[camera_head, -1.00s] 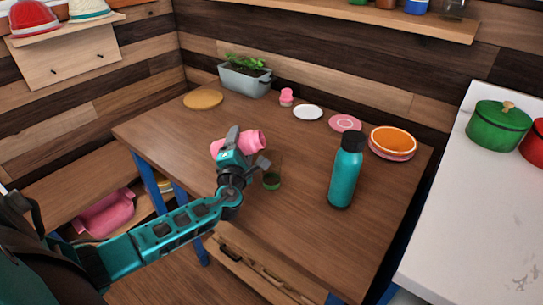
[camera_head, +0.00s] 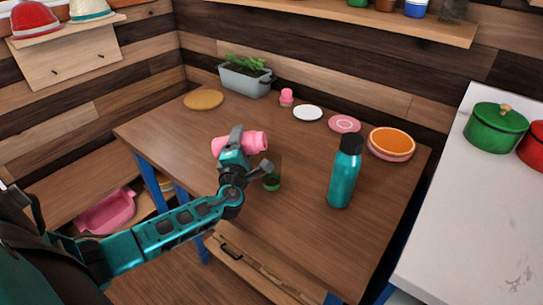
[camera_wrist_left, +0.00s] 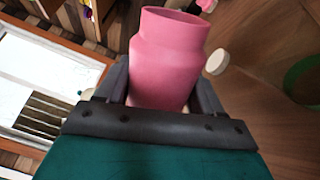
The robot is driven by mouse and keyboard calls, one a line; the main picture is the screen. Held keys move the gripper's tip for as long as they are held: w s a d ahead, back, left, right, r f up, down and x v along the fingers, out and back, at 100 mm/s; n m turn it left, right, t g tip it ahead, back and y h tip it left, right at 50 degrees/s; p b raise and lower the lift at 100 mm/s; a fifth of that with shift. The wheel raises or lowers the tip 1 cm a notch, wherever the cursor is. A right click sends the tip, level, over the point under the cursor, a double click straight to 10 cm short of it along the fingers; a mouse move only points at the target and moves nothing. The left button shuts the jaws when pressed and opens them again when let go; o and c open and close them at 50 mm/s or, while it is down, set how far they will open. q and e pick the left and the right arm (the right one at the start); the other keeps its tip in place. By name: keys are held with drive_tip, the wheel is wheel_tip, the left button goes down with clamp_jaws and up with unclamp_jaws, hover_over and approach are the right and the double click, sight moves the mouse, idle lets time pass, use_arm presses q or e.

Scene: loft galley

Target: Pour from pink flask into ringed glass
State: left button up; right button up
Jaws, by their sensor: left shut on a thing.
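The pink flask (camera_head: 254,141) is in my left gripper (camera_head: 238,146), held above the table and lying nearly on its side, its mouth end toward the right. In the left wrist view the flask (camera_wrist_left: 165,62) sits between both fingers, its open mouth at the top of the picture. What is inside it cannot be seen. The ringed glass (camera_head: 271,183) looks clear with green near its base. It stands on the table just right of and below the flask, partly behind my gripper. A green ring shows at the right edge of the left wrist view (camera_wrist_left: 303,78). My right gripper is not in view.
A tall teal bottle (camera_head: 345,172) stands right of the glass. Along the back are a planter (camera_head: 245,82), a small pink item (camera_head: 286,97), a white plate (camera_head: 307,113), a pink plate (camera_head: 344,124) and an orange bowl (camera_head: 391,141).

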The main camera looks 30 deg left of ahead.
use_arm(q)
drive_tip(key=shift+w+d+r+m+p, duration=0.15)
drive_tip(key=shift+d+r+m+p, duration=0.1)
drive_tip(key=shift+r+m+p, duration=0.45)
drive_tip(key=shift+f+m+p, duration=0.3)
drive_tip(key=shift+f+p, duration=0.05)
drive_tip(key=shift+f, duration=0.1)
drive_tip(key=shift+d+f+m, duration=0.1)
drive_tip(key=shift+f+m, duration=0.05)
drive_tip(key=shift+m, duration=0.35)
idle(0.6)
drive_tip(key=shift+w+d+r+m+h, duration=0.15)
drive_tip(key=shift+d+r+m, duration=0.2)
drive_tip(key=shift+m, duration=0.5)
drive_tip(key=shift+w+d+r+m+h, duration=0.15)
drive_tip(key=shift+r+m, duration=0.3)
drive_tip(key=shift+m, duration=0.4)
idle(1.0)
